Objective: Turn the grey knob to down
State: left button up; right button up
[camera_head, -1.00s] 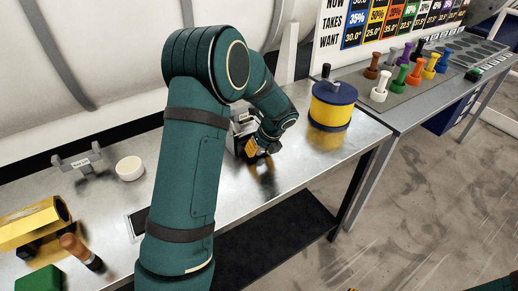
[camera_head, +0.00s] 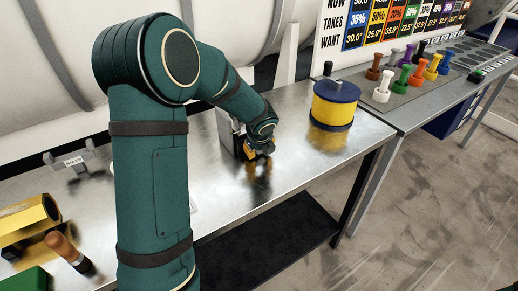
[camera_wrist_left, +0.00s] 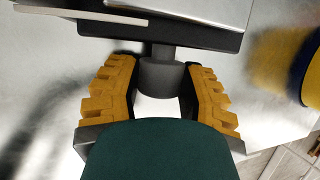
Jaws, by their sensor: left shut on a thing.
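The grey knob (camera_wrist_left: 160,74) is a short dark grey cylinder on the front of a grey box. It sits between the yellow fingers of my left gripper (camera_wrist_left: 160,98) in the left wrist view. My left gripper (camera_head: 258,154) is shut on the knob, low over the metal bench. In the head view the gripper and forearm hide the knob. The box (camera_head: 225,126) shows partly behind the wrist. Which way the knob points cannot be told. My right gripper is not in view.
A yellow and blue spool (camera_head: 334,104) stands on the bench (camera_head: 292,170), right of the gripper. Coloured pegs (camera_head: 405,76) stand on the right-hand table. A yellow block (camera_head: 28,216) and a brown-handled tool (camera_head: 66,250) lie at lower left. The bench between gripper and spool is clear.

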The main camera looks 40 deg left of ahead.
pick_arm(q)
jog(key=o, duration=1.2)
jog(key=shift+f, duration=0.1)
jog(key=v, duration=1.2)
